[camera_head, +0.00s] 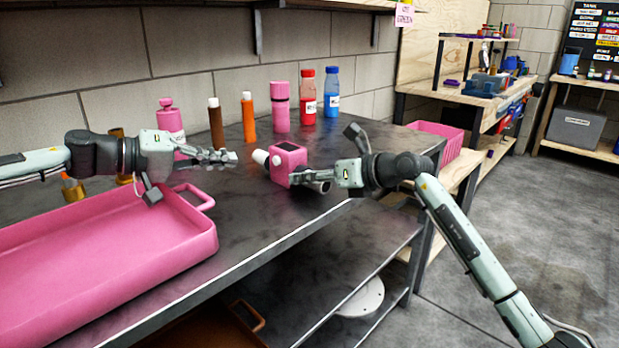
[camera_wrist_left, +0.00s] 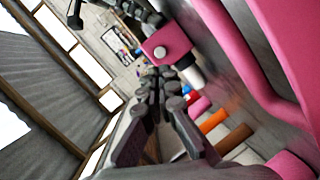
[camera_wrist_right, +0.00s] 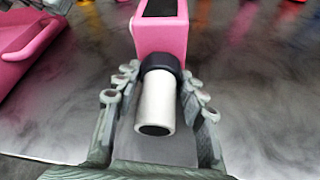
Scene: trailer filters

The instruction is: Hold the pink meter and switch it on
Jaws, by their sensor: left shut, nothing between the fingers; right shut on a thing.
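The pink meter (camera_head: 287,163) is a boxy body with a dark screen on top, held above the workbench. My right gripper (camera_wrist_right: 158,82) is shut around the pale grey cylindrical handle (camera_wrist_right: 155,100) of the meter. My left gripper (camera_head: 233,157) is shut and empty, left of the meter with a gap between. In the left wrist view its closed fingertips (camera_wrist_left: 160,78) point toward the button side.
A large pink tray (camera_head: 110,245) lies at the left front of the workbench. Several pink, brown, orange, red (camera_head: 306,98) and blue bottles stand along the wall. A pink basket (camera_head: 437,140) is at the right end. The bench surface below the meter is clear.

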